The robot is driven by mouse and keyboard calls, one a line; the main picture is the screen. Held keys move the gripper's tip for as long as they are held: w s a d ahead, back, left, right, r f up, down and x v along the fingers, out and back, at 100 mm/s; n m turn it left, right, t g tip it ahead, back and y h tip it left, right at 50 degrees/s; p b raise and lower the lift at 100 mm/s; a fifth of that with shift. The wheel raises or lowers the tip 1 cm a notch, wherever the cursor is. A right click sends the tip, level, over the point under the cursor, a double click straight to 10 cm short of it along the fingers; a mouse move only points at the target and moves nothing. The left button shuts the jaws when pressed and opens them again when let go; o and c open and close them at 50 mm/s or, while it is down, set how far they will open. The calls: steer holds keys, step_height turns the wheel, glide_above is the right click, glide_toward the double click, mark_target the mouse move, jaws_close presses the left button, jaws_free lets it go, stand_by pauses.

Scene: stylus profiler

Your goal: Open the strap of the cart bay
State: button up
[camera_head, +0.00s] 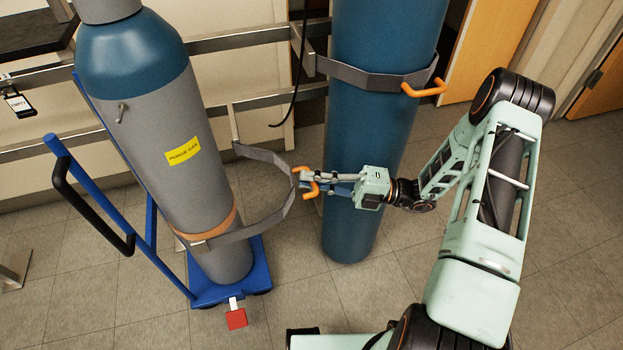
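The grey strap of the cart bay (278,217) bows out in a wide loop to the right of the grey cylinder. One end meets a wall bracket; the other end reaches the cylinder's front, where its attachment is unclear. An orange handle (300,170) sits at the loop's right side. My gripper (312,182) is at this handle, reaching in from the right. Its fingers overlap the handle, and I cannot tell whether they are closed on it. The grey cylinder (180,120), with a blue shoulder and yellow label, leans slightly on a blue cart (205,290).
A blue cylinder (385,40) stands just behind my gripper, circled by another grey strap (365,78) with an orange handle (424,90). Metal rails (240,40) run along the wall. A red pedal (236,319) sticks out from the cart. Tiled floor in front is clear.

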steer(key=o, duration=0.4)
steer(key=d, duration=0.4)
steer(key=d+f, duration=0.1)
steer(key=d, duration=0.3)
steer(key=d+f, duration=0.1)
steer(key=d, duration=0.3)
steer(key=shift+s, duration=0.35)
